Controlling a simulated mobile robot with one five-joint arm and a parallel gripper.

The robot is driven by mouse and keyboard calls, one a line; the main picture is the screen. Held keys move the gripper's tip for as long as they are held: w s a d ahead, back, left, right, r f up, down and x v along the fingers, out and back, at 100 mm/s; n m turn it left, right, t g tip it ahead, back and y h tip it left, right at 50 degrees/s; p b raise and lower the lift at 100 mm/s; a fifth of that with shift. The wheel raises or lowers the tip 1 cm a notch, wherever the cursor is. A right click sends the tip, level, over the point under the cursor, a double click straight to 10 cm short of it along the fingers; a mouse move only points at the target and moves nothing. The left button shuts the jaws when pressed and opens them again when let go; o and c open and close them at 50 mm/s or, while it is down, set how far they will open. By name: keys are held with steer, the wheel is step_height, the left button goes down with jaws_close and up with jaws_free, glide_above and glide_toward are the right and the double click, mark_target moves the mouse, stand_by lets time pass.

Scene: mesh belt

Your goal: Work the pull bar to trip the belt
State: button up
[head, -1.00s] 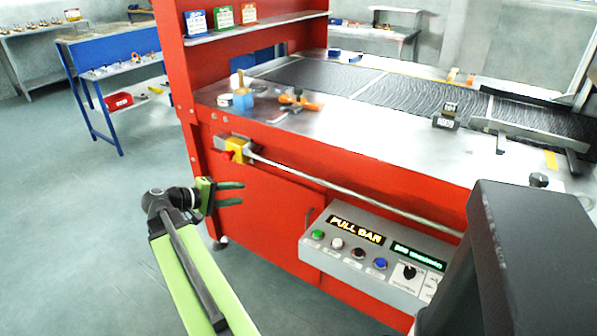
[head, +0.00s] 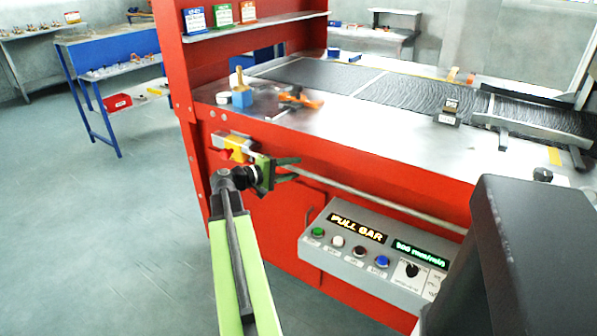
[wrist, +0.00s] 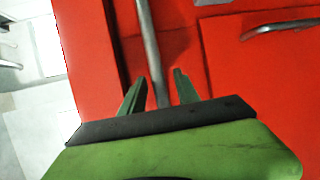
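The pull bar (head: 385,205) is a thin grey metal rod along the red front of the machine, below the table edge. Its left end is near a yellow and grey block (head: 232,147) with a red part. My green gripper (head: 298,169) is open near the left part of the bar and hides some of it. In the wrist view the bar (wrist: 149,45) runs lengthwise into the gap between the open fingers of my gripper (wrist: 161,75). I cannot tell whether the fingers are around the bar or short of it.
A control box (head: 345,262) with several buttons and a "PULL BAR" display juts out below the bar. The dark mesh belt (head: 420,97) lies on the table above. A metal handle (wrist: 280,28) is on the red panel. Floor at left is clear.

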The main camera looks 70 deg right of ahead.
steer(key=x, duration=0.2)
steer(key=shift+s+d, duration=0.2)
steer(key=shift+d, duration=0.1)
jaws_close()
steer(key=shift+a, duration=0.1)
stand_by(1.2)
